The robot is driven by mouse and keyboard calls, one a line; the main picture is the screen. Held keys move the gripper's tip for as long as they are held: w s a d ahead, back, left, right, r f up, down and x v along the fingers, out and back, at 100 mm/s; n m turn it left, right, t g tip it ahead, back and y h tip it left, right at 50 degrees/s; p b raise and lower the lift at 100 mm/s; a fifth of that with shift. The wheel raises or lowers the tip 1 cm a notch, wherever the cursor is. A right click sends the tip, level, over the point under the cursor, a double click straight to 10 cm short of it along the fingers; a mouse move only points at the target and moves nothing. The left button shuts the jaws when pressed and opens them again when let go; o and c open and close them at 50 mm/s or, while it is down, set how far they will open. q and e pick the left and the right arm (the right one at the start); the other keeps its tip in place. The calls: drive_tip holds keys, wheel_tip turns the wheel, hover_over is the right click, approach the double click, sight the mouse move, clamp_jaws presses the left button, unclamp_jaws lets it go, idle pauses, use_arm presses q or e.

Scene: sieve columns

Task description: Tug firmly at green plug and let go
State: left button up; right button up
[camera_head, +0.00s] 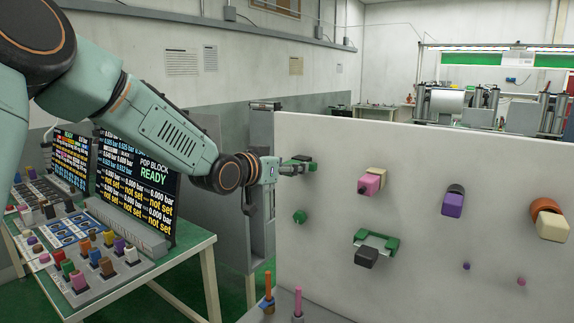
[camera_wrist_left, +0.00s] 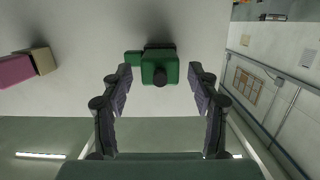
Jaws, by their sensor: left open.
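The green plug (camera_head: 311,167) sits on the white upright panel near its upper left, by the tip of my left gripper (camera_head: 283,170). In the left wrist view the green plug (camera_wrist_left: 154,64) stands out from the panel, with a dark base behind it and a dark round end. The fingers of my left gripper (camera_wrist_left: 160,75) are open, one on each side of it, with a gap visible on both sides. Part of the plug is hidden by the gripper in the head view. My right gripper is not in view.
The white panel (camera_head: 330,280) also bears a pink plug (camera_head: 369,183), a purple plug (camera_head: 452,204), an orange-and-cream plug (camera_head: 551,222), a green bracket with a dark block (camera_head: 366,257) and a small green knob (camera_head: 299,217). A console table (camera_head: 190,250) with screens and colored knobs stands at left.

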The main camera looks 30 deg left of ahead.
use_arm(q)
drive_tip(key=shift+w+a+f, duration=0.15)
drive_tip(key=shift+w+a, duration=0.05)
drive_tip(key=shift+s+d, duration=0.15)
drive_tip(key=shift+d, duration=0.2)
drive_tip(key=c, duration=0.4)
drive_tip(key=shift+r, duration=0.2)
drive_tip(key=shift+c, duration=0.6)
drive_tip(key=shift+a+f, duration=0.1)
drive_tip(key=shift+a, duration=0.1)
drive_tip(key=c, duration=0.3)
drive_tip(key=shift+d, duration=0.1)
drive_tip(key=c, duration=0.4)
drive_tip(key=o, duration=0.5)
drive_tip(key=shift+c, duration=0.2)
clamp_jaws()
